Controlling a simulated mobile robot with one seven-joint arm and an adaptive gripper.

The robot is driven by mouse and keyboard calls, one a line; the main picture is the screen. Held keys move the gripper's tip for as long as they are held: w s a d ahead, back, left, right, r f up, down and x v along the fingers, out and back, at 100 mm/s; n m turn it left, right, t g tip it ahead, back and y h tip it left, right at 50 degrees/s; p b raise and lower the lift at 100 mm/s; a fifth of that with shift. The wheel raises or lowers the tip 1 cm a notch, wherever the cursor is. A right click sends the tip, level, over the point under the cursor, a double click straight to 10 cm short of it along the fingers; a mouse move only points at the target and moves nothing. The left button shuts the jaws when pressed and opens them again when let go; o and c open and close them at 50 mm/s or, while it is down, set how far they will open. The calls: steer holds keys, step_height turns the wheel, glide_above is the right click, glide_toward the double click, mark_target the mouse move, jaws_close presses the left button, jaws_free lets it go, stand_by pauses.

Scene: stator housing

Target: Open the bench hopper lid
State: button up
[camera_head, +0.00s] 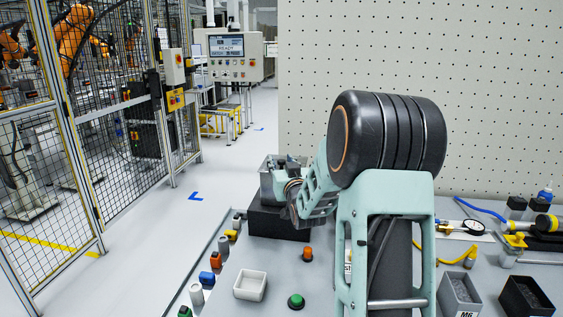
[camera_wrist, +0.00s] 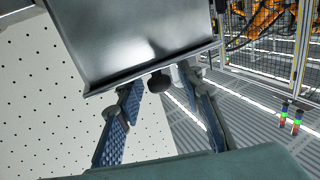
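The bench hopper (camera_head: 268,184) is a small grey metal box on a black block at the table's far left edge. My gripper (camera_head: 284,170) is at its top right side, and my arm partly hides both. In the wrist view, a shiny grey panel with a raised lip, seemingly the hopper lid (camera_wrist: 140,45), fills the top. A dark round knob (camera_wrist: 159,82) sticks out below its edge. My gripper (camera_wrist: 160,92) is open, with one blue-padded finger on each side of the knob and gaps between. I cannot tell whether the lid is fully shut.
The table holds a white tray (camera_head: 250,285), a green button (camera_head: 296,300), an orange button (camera_head: 307,254) and several small parts along its left edge. Dark bins (camera_head: 525,297) stand at right. A perforated panel (camera_head: 480,90) rises behind. The aisle floor at left is clear.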

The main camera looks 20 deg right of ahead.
jaws_close()
stand_by(0.3)
steer(key=shift+r, duration=0.15)
